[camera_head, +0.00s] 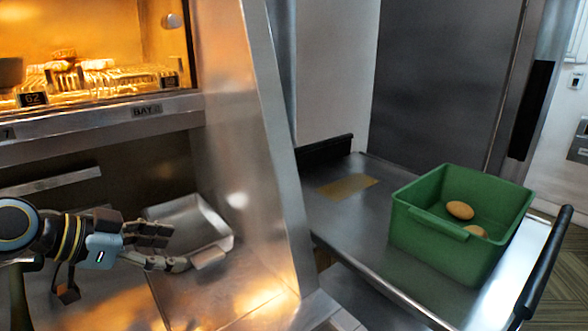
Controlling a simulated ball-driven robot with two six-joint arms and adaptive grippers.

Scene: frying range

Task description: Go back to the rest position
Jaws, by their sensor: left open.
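My left gripper (193,246) comes in from the left, low in the head view. Its dark upper finger and its longer lower finger stand apart, with nothing held between them. It is in front of a shallow metal tray (218,222) on the steel counter, and its fingers overlap the tray in the picture. Whether they touch the tray cannot be told. My right gripper is not in the view.
A slanted steel panel (240,130) stands right of the gripper. Beyond it, a green bin (443,249) holding brown, rounded items (460,210) sits on a metal cart (345,215). A lit warming bay (112,25) with food on racks is above left.

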